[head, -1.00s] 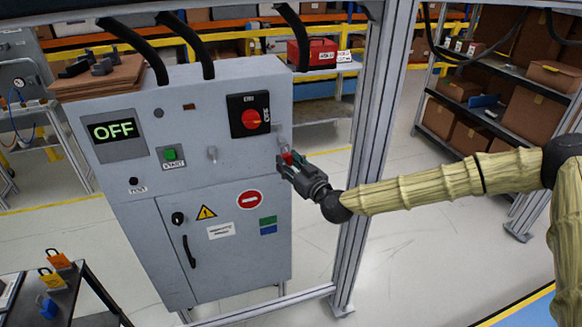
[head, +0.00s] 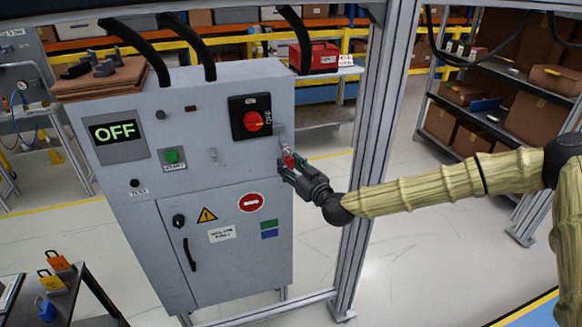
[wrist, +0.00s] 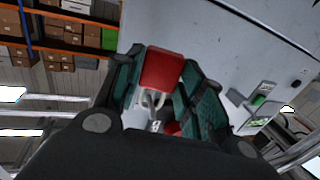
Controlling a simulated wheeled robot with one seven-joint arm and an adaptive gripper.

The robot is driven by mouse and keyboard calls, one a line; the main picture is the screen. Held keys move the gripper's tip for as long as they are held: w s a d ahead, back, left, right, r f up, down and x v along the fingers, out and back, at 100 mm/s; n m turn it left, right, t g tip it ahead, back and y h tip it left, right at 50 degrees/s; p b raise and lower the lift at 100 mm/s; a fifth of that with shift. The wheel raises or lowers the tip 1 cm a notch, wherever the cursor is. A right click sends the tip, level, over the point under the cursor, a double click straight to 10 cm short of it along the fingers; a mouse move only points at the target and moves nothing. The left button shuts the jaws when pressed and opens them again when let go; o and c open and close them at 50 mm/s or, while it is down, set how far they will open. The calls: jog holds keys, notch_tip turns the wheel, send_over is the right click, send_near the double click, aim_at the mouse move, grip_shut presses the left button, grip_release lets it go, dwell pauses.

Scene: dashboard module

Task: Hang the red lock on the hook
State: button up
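The red lock (head: 289,160) is beside the right part of the grey cabinet's front, below the rotary switch. In the wrist view its red body (wrist: 161,68) lies between the two teal-padded fingers, and its pale shackle shows below it. My gripper (head: 287,170) appears shut on the lock's body. A small metal hook (head: 283,143) is on the cabinet front just above the lock. The shackle is at or very close to this hook; I cannot tell whether it is around it.
The grey cabinet (head: 150,225) has an OFF display (head: 117,132), a green start button (head: 171,156) and a red rotary switch (head: 253,121). A metal frame post (head: 372,150) stands close to the right of my gripper. Orange and blue locks lie on a table (head: 62,300) at lower left.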

jog(key=o, duration=0.3)
jog(key=shift+o, duration=0.2)
jog(key=v, duration=1.2)
jog(key=s+a+f+m+g+h, duration=0.1)
jog(key=s+f+g, duration=0.3)
jog(key=s+f, duration=0.75)
jog(key=s+a+f+m+g+h, duration=0.15)
jog(key=s+f+g, duration=0.25)
jog(key=s+f, duration=0.7)
jog(key=s+d+f+m+g+h, duration=0.1)
jog(key=s+d+f+g+h, duration=0.1)
jog(key=s+d+f, duration=0.3)
jog(key=s+d+f+m+g+h, duration=0.1)
jog(key=s+d+f+g+h, duration=0.15)
jog(key=s+f, duration=0.45)
jog(key=s+d+f+m+g+h, duration=0.2)
jog(key=s+d, duration=0.7)
jog(key=d, duration=0.2)
jog(key=shift+f+h, duration=0.3)
jog(key=shift+h, duration=0.1)
